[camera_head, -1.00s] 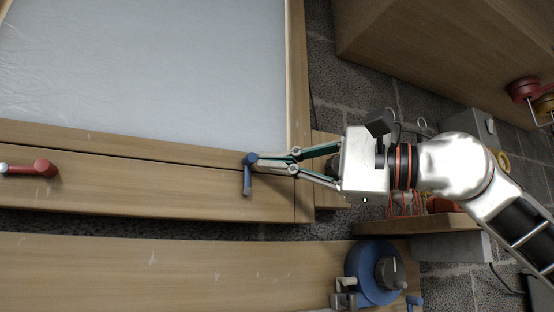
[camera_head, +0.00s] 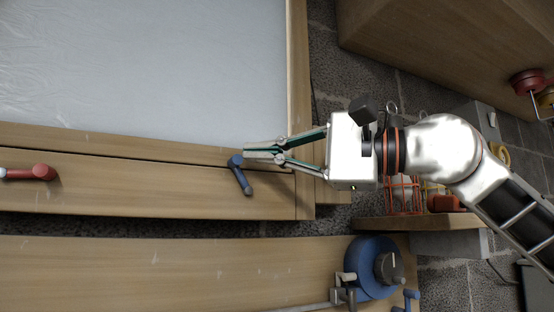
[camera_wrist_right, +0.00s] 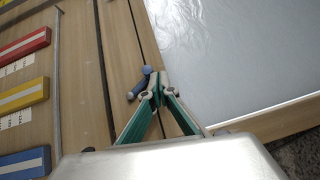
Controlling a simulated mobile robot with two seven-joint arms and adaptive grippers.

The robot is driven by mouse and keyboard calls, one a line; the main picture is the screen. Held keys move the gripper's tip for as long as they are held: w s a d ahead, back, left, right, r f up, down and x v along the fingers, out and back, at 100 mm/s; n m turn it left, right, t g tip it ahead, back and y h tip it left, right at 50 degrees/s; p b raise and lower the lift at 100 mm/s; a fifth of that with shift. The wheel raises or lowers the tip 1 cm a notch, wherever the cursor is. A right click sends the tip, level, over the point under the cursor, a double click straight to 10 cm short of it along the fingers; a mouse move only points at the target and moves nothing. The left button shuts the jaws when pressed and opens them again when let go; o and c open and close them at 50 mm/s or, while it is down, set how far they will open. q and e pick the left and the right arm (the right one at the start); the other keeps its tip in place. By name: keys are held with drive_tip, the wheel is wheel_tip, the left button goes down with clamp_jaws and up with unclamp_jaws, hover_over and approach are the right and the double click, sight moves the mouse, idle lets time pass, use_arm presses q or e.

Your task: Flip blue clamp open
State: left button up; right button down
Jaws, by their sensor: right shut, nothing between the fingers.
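The blue clamp (camera_head: 241,176) is a small lever with a round pivot, mounted on the wooden rail at the lower edge of the pale panel. Its arm points down and slightly right in the head view. In the right wrist view the clamp (camera_wrist_right: 139,85) shows just beyond the fingertips. My right gripper (camera_head: 250,154) is shut and empty, its tips beside the clamp's pivot end; whether they touch it I cannot tell. It also shows in the right wrist view (camera_wrist_right: 156,80). My left gripper is not in view.
A red clamp (camera_head: 36,173) sits on the same rail at the left. A blue reel (camera_head: 370,268) stands on the lower wooden beam (camera_head: 180,270). Red, yellow and blue blocks (camera_wrist_right: 24,92) lie left in the wrist view. A wooden box (camera_head: 450,45) stands upper right.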

drive_tip(key=a, duration=0.1)
drive_tip(key=s+a, duration=0.1)
drive_tip(key=a+b, duration=0.1)
drive_tip(key=shift+s+a+f, duration=0.25)
drive_tip(key=shift+f, duration=0.1)
idle(0.4)
drive_tip(key=v, duration=1.2)
idle(0.3)
